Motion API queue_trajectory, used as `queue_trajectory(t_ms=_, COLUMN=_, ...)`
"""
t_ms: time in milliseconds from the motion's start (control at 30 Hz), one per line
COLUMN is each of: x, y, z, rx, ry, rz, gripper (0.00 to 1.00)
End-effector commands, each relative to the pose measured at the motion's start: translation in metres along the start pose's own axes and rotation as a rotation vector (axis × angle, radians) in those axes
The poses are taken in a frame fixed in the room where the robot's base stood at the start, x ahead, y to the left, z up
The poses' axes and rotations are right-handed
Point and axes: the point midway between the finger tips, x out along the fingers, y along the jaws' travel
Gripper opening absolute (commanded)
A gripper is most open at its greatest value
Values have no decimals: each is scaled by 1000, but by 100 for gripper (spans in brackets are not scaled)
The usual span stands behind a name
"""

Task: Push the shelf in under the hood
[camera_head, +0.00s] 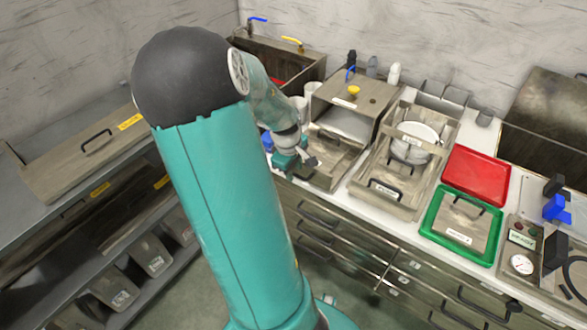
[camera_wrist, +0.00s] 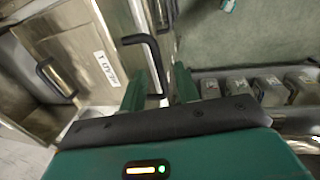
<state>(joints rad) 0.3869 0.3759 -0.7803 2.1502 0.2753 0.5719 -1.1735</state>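The hood is a metal box (camera_head: 375,88) with a yellow knob on top, standing on the counter. The metal shelf (camera_head: 341,165) sticks out from under it toward me. My gripper (camera_head: 309,163) is at the shelf's front left. My arm hides part of the shelf's left side in the head view.
To the right stand a metal tray unit (camera_head: 372,195) with a white pot (camera_head: 415,142), a red tray (camera_head: 476,175) and a green tray (camera_head: 436,236). Drawers with handles (camera_head: 318,215) lie below the counter. A sink (camera_head: 285,58) is behind, on the left.

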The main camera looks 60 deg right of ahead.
Motion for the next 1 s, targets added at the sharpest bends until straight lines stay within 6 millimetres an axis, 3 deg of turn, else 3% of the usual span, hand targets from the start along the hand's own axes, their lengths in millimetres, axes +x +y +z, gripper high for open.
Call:
queue_trajectory(t_ms=300, x=3, y=0, z=0, rx=0, ry=1, rz=1, gripper=30)
queue_trajectory(t_ms=467, x=3, y=0, z=0, rx=0, ry=1, rz=1, gripper=0)
queue_trajectory(t_ms=767, x=3, y=2, z=0, rx=1, ry=1, rz=1, gripper=0)
queue_trajectory(t_ms=1000, x=7, y=21, z=1, rx=4, ry=0, rz=3, gripper=0)
